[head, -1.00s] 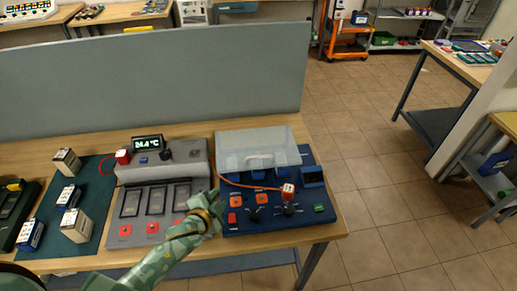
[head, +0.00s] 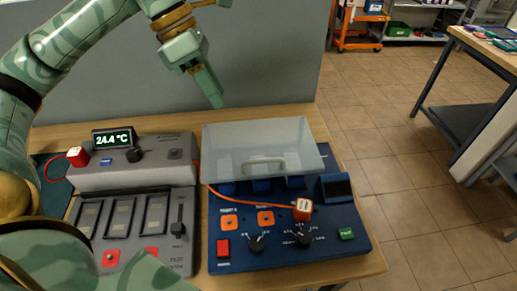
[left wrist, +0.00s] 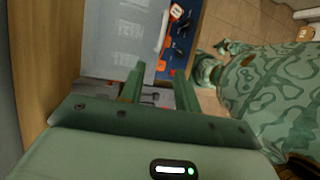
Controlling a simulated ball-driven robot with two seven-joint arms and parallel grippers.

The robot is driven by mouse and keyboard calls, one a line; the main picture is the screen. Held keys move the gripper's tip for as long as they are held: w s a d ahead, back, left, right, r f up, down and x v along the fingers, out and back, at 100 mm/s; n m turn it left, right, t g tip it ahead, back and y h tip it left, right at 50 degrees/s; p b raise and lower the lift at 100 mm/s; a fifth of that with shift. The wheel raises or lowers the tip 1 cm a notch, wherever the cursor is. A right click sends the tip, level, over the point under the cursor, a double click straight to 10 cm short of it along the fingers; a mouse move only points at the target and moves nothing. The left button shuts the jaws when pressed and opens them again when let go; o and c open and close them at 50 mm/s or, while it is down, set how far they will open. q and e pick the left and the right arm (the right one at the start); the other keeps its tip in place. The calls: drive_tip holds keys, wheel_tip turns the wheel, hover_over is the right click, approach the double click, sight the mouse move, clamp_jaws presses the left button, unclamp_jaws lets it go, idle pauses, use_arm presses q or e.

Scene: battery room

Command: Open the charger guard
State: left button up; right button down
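The charger guard (head: 250,135) is a see-through cover with a pale handle (head: 264,164) on its front. It sits over the back of the blue charger panel (head: 290,262) and looks down, with blue blocks showing beneath it. The guard also shows in the left wrist view (left wrist: 122,40). My left gripper (head: 208,92) is raised above and behind the guard, apart from it. Its two fingers (left wrist: 158,88) are spread with nothing held between them. Camouflaged arm parts of mine show at the right of the left wrist view; the right gripper's fingers cannot be made out.
A red plug (head: 302,209) on an orange cable rests on the panel near the knobs. A grey station with a display (head: 113,138) stands to the left. A grey partition (head: 275,60) rises behind the bench. Open floor lies to the right.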

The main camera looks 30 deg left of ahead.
sight(255, 160)
use_arm(q)
drive_tip(key=b+x, duration=0.2)
drive_tip(key=x, duration=1.3)
drive_tip(key=shift+d+f+b, duration=0.3)
drive_tip(key=shift+f+b, duration=0.05)
drive_tip(key=shift+s, duration=0.1)
clamp_jaws()
